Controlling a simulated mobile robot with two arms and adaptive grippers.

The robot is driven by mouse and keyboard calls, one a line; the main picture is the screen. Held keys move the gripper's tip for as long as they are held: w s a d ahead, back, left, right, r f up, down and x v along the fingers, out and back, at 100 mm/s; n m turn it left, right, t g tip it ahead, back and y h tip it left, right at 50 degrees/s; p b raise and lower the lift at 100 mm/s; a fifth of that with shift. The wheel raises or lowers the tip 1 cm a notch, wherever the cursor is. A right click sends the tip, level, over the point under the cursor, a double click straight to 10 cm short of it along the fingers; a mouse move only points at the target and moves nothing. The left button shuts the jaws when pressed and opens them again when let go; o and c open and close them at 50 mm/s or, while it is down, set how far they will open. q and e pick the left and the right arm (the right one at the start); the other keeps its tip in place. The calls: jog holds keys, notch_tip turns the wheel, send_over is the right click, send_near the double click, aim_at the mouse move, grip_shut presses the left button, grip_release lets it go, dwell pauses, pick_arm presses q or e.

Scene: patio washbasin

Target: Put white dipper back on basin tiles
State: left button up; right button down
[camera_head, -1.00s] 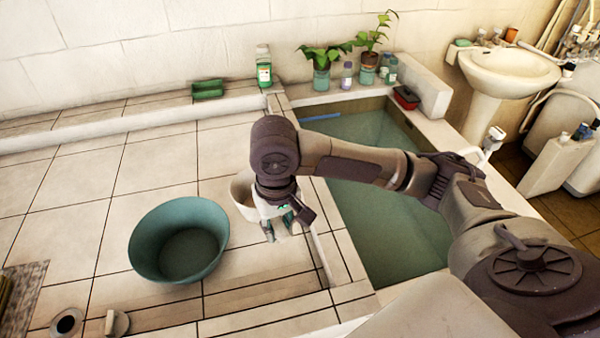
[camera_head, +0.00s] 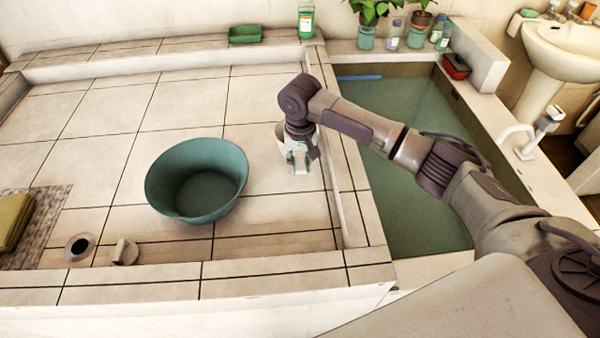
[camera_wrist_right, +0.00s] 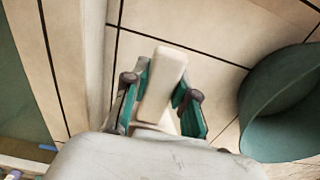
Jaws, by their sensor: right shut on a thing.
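The white dipper (camera_head: 281,137) shows in the head view as a pale rim and side, mostly hidden behind my right wrist. My right gripper (camera_head: 300,165) is over the basin tiles (camera_head: 262,105), right of the teal tub. In the right wrist view, the white handle (camera_wrist_right: 163,85) stands between the teal-padded fingers of the gripper (camera_wrist_right: 162,98), which is shut on it. The dipper's cup is hidden there. I cannot tell whether the dipper touches the tiles. My left gripper is not in view.
The teal tub (camera_head: 197,180) stands just left of the gripper. A raised ledge (camera_head: 345,190) separates the tiles from the green water pool (camera_head: 420,150) at right. A green soap dish (camera_head: 244,35) and bottle (camera_head: 306,20) stand at the back. The left tiles are largely clear.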

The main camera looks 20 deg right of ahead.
jog(key=shift+f, duration=2)
jog(key=shift+f, duration=0.2)
jog(key=c, duration=0.9)
grip_release()
jog(key=shift+r, duration=0.15)
notch_tip(320, 180, up, 12)
jog(key=shift+s+r, duration=0.1)
